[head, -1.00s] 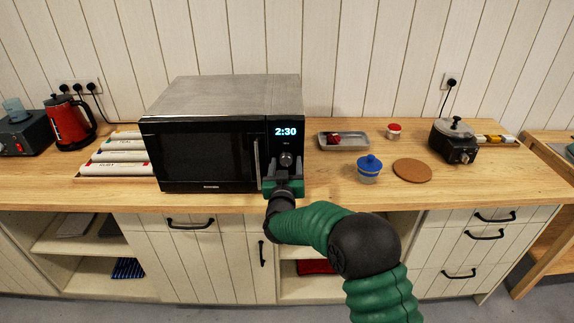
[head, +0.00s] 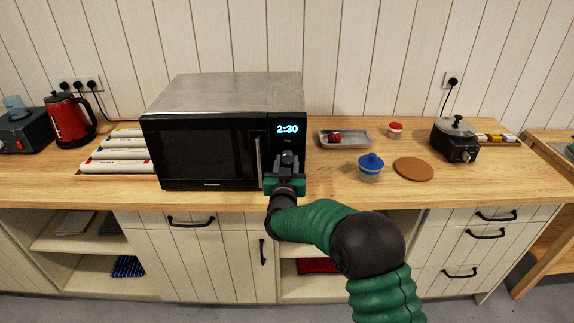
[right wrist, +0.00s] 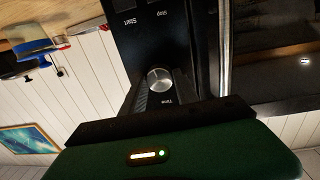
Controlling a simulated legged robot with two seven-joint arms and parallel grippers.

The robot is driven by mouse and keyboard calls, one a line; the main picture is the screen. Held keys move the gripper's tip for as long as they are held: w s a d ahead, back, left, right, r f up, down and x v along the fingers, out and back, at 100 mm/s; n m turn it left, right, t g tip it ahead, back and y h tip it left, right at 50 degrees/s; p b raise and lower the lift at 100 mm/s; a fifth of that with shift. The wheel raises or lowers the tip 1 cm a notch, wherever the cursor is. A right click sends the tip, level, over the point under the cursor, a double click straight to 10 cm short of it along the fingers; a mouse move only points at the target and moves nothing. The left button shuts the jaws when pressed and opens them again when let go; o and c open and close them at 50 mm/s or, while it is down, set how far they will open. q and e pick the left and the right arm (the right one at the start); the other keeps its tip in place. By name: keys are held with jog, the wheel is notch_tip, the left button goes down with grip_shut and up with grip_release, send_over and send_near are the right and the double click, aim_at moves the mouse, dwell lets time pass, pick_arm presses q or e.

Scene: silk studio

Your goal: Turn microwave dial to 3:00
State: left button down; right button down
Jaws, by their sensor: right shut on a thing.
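The black microwave (head: 220,92) stands on the wooden counter, and its display (head: 287,129) reads 2:30. The round dial (head: 287,158) sits below the display. It also shows in the right wrist view as a silver knob (right wrist: 158,78) labelled "Time". My right gripper (head: 287,162) reaches the control panel from the front and is shut on the dial, one finger on each side. The gripper body hides the lower panel. My left gripper is not in view.
The microwave door handle (head: 259,162) stands close to the left of my right gripper. A blue-lidded jar (head: 370,167), a cork mat (head: 413,169) and a metal tray (head: 357,137) lie to the right. A red kettle (head: 68,122) stands far left.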

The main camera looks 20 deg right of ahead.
jog(key=shift+d+f+m+b, duration=0.2)
jog(key=shift+m+b, duration=0.15)
jog(key=shift+m, duration=0.35)
jog(key=shift+a+r+m, duration=0.1)
jog(key=shift+m, duration=0.2)
jog(key=shift+r, duration=0.1)
jog(key=c, duration=1.2)
grip_release()
jog(key=shift+a, duration=0.1)
jog(key=shift+c, duration=0.2)
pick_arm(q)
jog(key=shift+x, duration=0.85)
pick_arm(e)
jog(key=o, duration=0.3)
pick_arm(q)
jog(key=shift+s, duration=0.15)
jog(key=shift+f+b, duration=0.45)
jog(key=shift+b, duration=0.05)
pick_arm(e)
jog(key=v, duration=1.6)
jog(key=shift+s+a, duration=0.15)
jog(key=shift+s, duration=0.15)
